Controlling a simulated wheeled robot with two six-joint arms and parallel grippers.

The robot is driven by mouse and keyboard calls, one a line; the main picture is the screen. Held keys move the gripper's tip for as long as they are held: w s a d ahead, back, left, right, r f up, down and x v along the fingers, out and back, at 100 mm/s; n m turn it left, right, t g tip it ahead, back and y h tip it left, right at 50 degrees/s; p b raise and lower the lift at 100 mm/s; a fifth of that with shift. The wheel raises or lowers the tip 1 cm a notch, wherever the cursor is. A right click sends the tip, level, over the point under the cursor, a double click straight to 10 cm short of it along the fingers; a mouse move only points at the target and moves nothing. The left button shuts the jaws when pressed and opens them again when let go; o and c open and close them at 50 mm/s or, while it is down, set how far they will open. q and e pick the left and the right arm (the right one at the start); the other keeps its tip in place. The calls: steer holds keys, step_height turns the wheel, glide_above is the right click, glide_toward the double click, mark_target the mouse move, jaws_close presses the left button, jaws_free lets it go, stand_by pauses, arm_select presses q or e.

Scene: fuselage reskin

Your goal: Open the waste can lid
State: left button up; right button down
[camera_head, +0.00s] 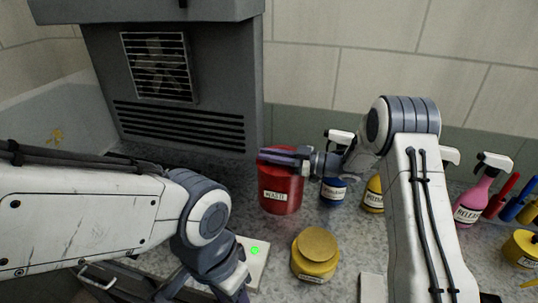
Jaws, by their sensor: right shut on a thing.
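The red waste can (281,192), labelled "WASTE", stands upright on the speckled counter in the middle of the view. My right gripper (280,155) reaches in from the right at the can's top and is shut there, on what looks like the can's lid. The gripper covers most of the top, so I cannot tell whether the lid is raised. My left gripper (238,292) points down at the bottom edge, left of the yellow jar. Its fingertips are mostly cut off, so its opening is unclear.
A yellow jar (315,255) stands in front of the can. A blue bottle (333,190) and a yellow bottle (373,194) stand to its right, with a pink bottle (472,203) further right. A grey vented unit (185,75) rises behind. A plate with a green light (254,251) lies near the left gripper.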

steer(key=r+m+p, duration=0.1)
steer(key=w+r+m+p, duration=0.1)
steer(key=w+r+p, duration=0.1)
steer(key=r, duration=0.1)
steer(key=shift+w+d+m, duration=0.1)
steer(key=shift+d+m, duration=0.3)
steer(key=shift+w+r, duration=0.15)
steer(key=shift+w, duration=0.05)
steer(key=c, duration=0.9)
jaws_free()
steer(key=b+v, duration=0.3)
steer(key=v, duration=0.6)
steer(key=shift+d, duration=0.1)
steer(key=shift+s+d, duration=0.3)
steer(key=shift+d, duration=0.3)
